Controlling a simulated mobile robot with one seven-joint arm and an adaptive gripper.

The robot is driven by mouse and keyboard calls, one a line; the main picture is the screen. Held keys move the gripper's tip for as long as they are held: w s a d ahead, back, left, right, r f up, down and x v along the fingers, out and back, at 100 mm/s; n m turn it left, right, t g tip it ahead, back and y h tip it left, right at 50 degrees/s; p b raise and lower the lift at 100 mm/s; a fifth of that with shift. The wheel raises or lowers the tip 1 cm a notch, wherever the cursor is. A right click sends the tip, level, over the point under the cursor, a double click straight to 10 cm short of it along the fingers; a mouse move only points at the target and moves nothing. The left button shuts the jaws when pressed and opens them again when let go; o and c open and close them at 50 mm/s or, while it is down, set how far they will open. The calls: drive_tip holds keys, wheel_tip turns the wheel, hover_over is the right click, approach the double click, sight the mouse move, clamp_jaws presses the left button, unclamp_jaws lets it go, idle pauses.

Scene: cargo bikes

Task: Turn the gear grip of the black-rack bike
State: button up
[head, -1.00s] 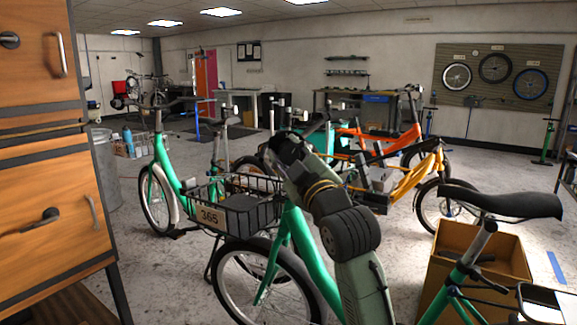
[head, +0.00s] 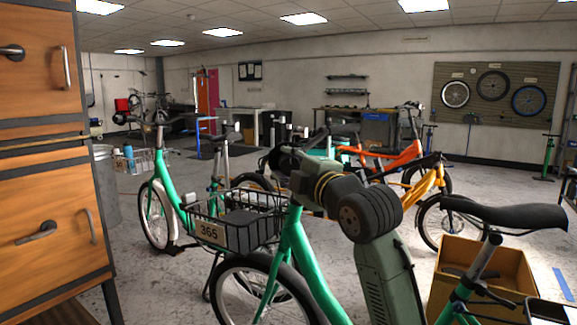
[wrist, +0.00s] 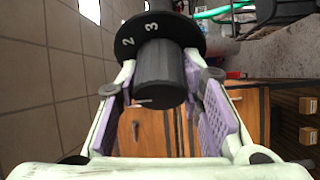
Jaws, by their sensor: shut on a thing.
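In the wrist view the gear grip (wrist: 160,78) is a dark ribbed cylinder with a pale mark line. Behind it is a black dial collar (wrist: 150,38) with white digits, including 2 and 3. My gripper (wrist: 159,90) has its purple-padded fingers on both sides of the grip and is shut on it. In the head view a green bike (head: 291,245) with a black front rack (head: 252,208) marked 365 stands in the foreground. My arm reaches across it to the handlebar area. The arm hides the fingers and the gear grip there.
A wooden drawer cabinet (head: 45,190) stands close on the left. A black saddle (head: 505,214) and a cardboard box (head: 470,265) are at right. Orange (head: 378,160) and yellow (head: 418,190) bikes stand behind. Open floor lies at the far left.

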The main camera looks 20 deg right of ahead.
idle(0.4)
drive_tip(key=o, duration=1.2)
drive_tip(key=shift+c, duration=0.2)
drive_tip(key=s+d, duration=0.1)
drive_tip(key=s, duration=1)
drive_tip(key=shift+s+d+f, duration=0.4)
